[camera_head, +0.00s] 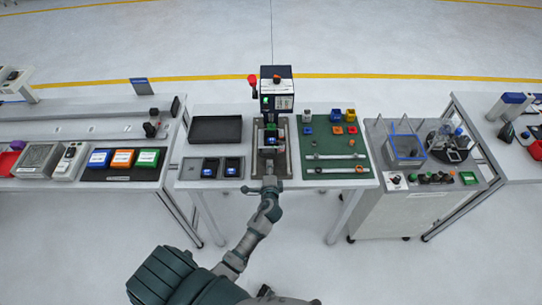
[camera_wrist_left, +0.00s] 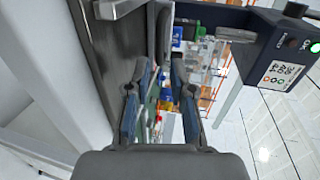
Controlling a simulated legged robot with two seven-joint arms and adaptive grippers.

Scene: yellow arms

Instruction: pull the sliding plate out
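A dark press-like machine (camera_head: 277,88) stands at the middle of the white table. Its grey base, with the sliding plate area (camera_head: 270,158), lies below the machine head, and a small blue-and-green part sits on it. My left gripper (camera_head: 270,181) is at the front edge of this base. In the left wrist view my gripper (camera_wrist_left: 163,72) has its two blue fingers apart. A narrow grey upright part lies just beyond the fingertips; I cannot tell whether it is the plate or touches the fingers. My right gripper is not in view.
A black tray (camera_head: 215,129) and two small dark bins lie left of the machine. A green mat (camera_head: 335,150) with coloured blocks and rails lies right. A red-knobbed lever (camera_head: 253,80) rises beside the machine head. Floor in front is clear around my arm.

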